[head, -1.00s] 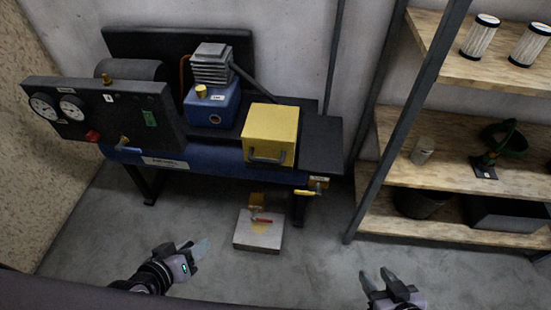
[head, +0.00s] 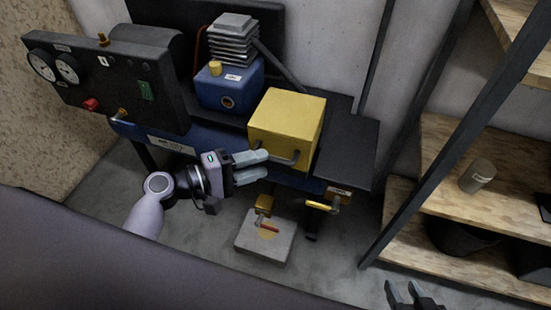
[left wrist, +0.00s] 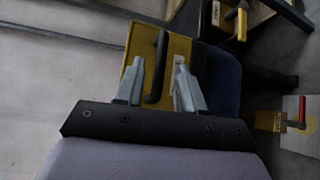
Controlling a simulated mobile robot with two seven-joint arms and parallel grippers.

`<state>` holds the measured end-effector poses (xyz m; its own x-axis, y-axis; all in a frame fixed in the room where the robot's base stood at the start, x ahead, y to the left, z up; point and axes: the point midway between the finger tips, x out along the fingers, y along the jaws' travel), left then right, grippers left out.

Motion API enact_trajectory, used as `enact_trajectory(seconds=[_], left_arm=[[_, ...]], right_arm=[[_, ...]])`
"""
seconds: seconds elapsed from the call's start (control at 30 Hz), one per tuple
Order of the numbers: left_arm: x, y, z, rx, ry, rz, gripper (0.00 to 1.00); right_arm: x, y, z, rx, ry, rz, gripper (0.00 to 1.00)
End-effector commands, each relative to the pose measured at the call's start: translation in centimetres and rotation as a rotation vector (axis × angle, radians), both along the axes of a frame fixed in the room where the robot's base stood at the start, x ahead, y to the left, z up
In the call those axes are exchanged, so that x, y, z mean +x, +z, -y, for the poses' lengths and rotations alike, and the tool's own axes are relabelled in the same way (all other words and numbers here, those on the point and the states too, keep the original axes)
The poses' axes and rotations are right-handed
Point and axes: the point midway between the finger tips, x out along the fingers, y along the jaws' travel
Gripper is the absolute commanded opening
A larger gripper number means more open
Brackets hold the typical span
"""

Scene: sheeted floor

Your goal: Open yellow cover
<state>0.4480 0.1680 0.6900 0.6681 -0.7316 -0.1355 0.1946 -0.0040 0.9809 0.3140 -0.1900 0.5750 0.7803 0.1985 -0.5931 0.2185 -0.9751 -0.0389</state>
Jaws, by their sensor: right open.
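The yellow cover (head: 288,112), a box with a dark bar handle (head: 286,160) on its front, sits closed on the blue and black machine bench. My left gripper (head: 267,164) is at the left end of the handle, with its two fingers apart. In the left wrist view the yellow cover (left wrist: 142,42) is straight ahead, and its handle (left wrist: 160,55) shows between the open fingertips (left wrist: 160,68). I cannot tell whether the fingers touch it. My right gripper (head: 412,289) is open and empty at the bottom right, away from the cover.
A blue pump with a grey finned top (head: 229,88) stands left of the cover. A gauge panel (head: 110,80) is further left. Below are a yellow-handled valve (head: 322,206) and a grey block (head: 265,248) on the floor. A wooden shelf (head: 440,190) stands at right.

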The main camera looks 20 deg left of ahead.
Motion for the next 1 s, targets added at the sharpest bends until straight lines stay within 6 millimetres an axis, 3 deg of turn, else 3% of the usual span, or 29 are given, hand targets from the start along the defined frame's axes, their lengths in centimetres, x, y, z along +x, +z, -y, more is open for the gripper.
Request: enact_trajectory(seconds=[0.23,0.6,0.63,0.73,1.0], left_arm=[[2.4,-0.5,2.6,-0.001,0.001,0.001,0.38],[2.9,-0.7,3.2,0.002,0.002,0.0,0.38],[2.9,-0.7,3.2,0.002,0.002,-0.001,0.35],[2.9,-0.7,3.2,0.003,0.001,0.0,0.02],[3.0,-0.5,3.2,0.004,0.001,-0.003,0.0]], right_arm=[[-0.5,-0.5,-0.2,0.005,-0.004,-0.012,0.43],[-0.6,-0.5,-0.2,0.006,-0.005,-0.013,0.43],[-0.6,-0.5,-0.2,0.006,-0.005,-0.013,0.43],[-0.5,-0.5,-0.1,0.006,-0.005,-0.012,0.43],[-0.2,-0.1,-0.1,0.005,-0.005,-0.004,0.43]])
